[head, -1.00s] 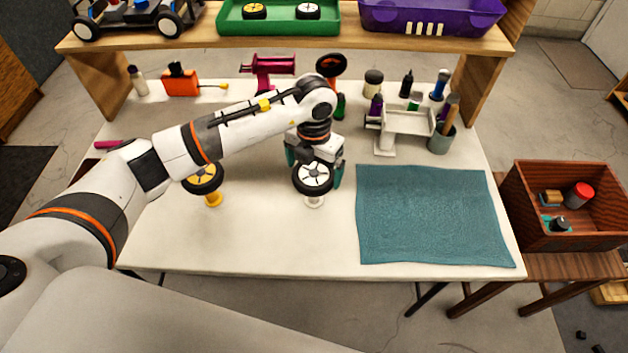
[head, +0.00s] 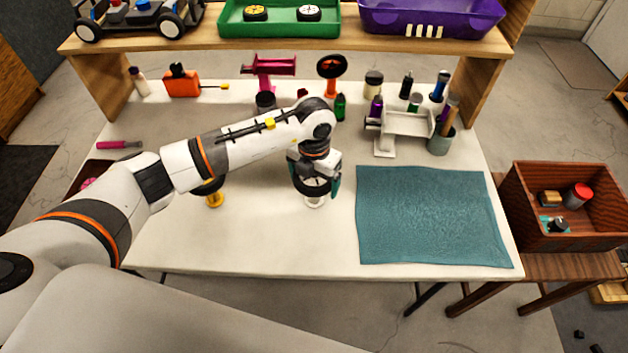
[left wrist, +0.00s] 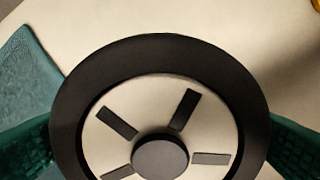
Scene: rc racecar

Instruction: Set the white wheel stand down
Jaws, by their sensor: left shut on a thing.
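The white wheel stand (head: 314,202) is on the table front centre, with its white-hubbed black wheel (head: 311,186) on top. My left gripper (head: 315,182) is around this wheel from above, a green finger on its right side. In the left wrist view the wheel (left wrist: 160,105) fills the picture between two green fingertips. The stand's base appears at table level; whether it touches the table cannot be told. The stand is hidden under the wheel in the wrist view. My right gripper is in neither view.
A yellow stand (head: 214,199) with a wheel partly behind my arm is to the left. A teal mat (head: 435,215) lies to the right. Bottles and a grey-white holder (head: 405,122) stand behind it. Table is clear in front of the stands.

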